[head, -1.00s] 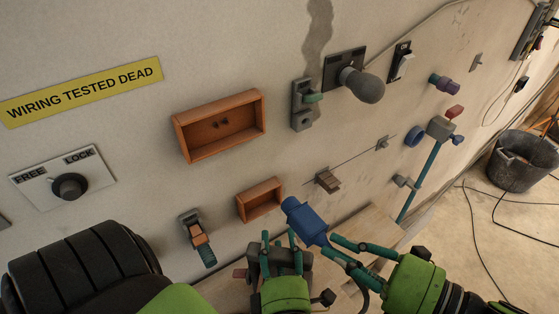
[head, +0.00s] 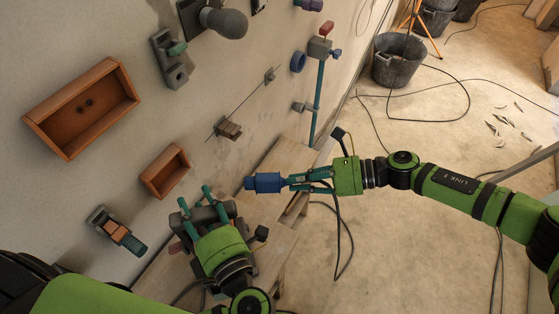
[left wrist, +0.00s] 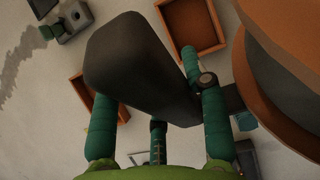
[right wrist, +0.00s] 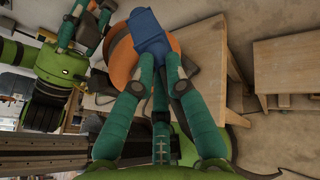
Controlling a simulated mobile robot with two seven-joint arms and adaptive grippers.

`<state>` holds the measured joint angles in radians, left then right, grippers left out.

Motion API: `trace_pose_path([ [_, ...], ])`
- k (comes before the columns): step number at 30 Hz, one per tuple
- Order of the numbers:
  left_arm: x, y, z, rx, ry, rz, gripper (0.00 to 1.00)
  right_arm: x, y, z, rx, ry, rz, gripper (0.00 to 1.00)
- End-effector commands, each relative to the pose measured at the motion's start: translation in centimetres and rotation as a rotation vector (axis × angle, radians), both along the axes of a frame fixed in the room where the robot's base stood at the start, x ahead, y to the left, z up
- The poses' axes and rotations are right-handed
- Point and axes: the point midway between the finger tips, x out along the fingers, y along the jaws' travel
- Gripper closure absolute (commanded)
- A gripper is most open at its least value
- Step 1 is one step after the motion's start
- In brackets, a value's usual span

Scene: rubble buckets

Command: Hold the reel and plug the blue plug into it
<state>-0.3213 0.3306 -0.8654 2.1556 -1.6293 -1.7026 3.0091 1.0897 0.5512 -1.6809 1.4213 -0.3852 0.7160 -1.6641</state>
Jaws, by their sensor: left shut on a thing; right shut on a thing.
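My left gripper (head: 195,197) is shut on the dark grey handle (head: 212,214) of the reel. In the left wrist view the handle (left wrist: 130,65) crosses between the fingers, and the reel's orange and grey discs (left wrist: 285,60) fill the right side. The head view hides most of the reel. My right gripper (head: 291,182) is shut on the blue plug (head: 262,182), which points left, apart from the reel and to the right of my left gripper. In the right wrist view the blue plug (right wrist: 150,38) overlaps the orange reel (right wrist: 122,55) behind it.
The wall at left carries two orange boxes (head: 60,137) (head: 150,187), a clamp-like fitting (head: 118,231), a grey switch (head: 170,60) and a teal pole (head: 318,100). A wooden bench (head: 262,225) stands below. A dark bucket (head: 398,60) and cables lie on the open floor at right.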

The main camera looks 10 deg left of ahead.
Motion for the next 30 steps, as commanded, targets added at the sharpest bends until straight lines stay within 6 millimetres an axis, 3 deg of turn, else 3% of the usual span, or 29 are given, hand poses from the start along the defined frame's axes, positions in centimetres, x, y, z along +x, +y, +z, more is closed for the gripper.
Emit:
trace_pose_path([
  [1,0.0,0.0,0.0,-0.005,-0.002,0.0,1.0,-0.2,-1.0,-2.2,0.015,-0.057,0.03,1.0],
  [3,0.0,0.0,0.0,-0.006,-0.003,0.0,1.0,-0.5,-2.3,-4.5,0.04,-0.147,0.085,1.0],
  [10,0.0,0.0,0.0,-0.006,-0.003,-0.001,1.0,-1.8,-5.4,-9.1,0.096,-0.301,0.195,1.0],
  [18,0.0,0.0,0.0,-0.006,-0.003,-0.001,1.0,-2.3,-6.2,-10.2,0.112,-0.336,0.227,1.0],
  [30,0.0,0.0,0.0,-0.006,-0.003,-0.001,1.0,-2.6,-5.7,-10.2,0.112,-0.312,0.211,1.0],
])
